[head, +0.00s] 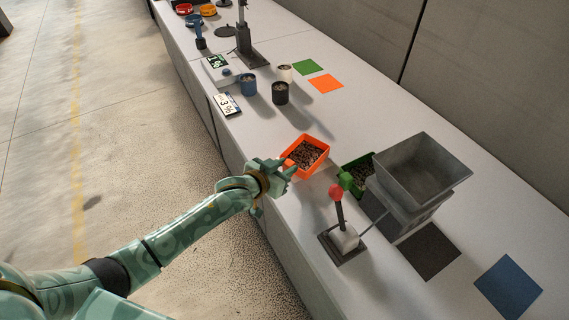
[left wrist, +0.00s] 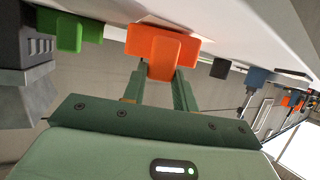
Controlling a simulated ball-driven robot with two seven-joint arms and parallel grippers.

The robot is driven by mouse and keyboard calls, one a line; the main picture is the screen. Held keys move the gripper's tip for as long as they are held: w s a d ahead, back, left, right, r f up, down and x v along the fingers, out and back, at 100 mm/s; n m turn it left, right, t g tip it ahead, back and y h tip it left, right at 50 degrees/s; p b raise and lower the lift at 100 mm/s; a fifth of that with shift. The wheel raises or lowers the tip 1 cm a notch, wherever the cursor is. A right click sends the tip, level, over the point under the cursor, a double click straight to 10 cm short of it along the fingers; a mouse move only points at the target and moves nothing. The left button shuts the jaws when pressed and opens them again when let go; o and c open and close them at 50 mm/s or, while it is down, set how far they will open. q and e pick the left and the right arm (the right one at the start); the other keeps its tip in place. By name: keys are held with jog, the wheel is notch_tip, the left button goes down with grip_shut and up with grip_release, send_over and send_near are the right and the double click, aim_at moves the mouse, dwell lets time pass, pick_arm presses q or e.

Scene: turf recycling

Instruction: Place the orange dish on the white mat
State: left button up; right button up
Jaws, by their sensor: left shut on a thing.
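The orange dish (head: 326,147) is a square tray full of dark granules, over the middle of the pale counter near its front edge. My left gripper (head: 286,167) is shut on the dish's near-left tab. In the left wrist view, the orange dish (left wrist: 163,48) shows between the finger ends of my left gripper (left wrist: 160,80). The dish looks roughly level; I cannot tell whether it touches the counter. I cannot make out a white mat against the pale counter. My right gripper is not in view.
A green dish (head: 353,178) stands beside a grey hopper (head: 425,170). A post with a red knob (head: 336,191) stands nearer. Dark (head: 430,252), blue (head: 508,287), orange (head: 326,83) and green (head: 307,67) mats lie flat. Dark (head: 280,94) and blue (head: 248,86) cups stand farther back.

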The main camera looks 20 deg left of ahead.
pick_arm(q)
jog(key=shift+f, duration=0.35)
dwell(0.4)
jog(key=o, duration=1.4)
jog(key=shift+s+a+r, duration=0.1)
jog(key=shift+s+r, duration=0.1)
jog(key=shift+s, duration=0.1)
jog(key=p+v, duration=0.5)
jog(key=v, duration=1)
jog(key=shift+s+a, duration=0.15)
jog(key=shift+s, duration=0.15)
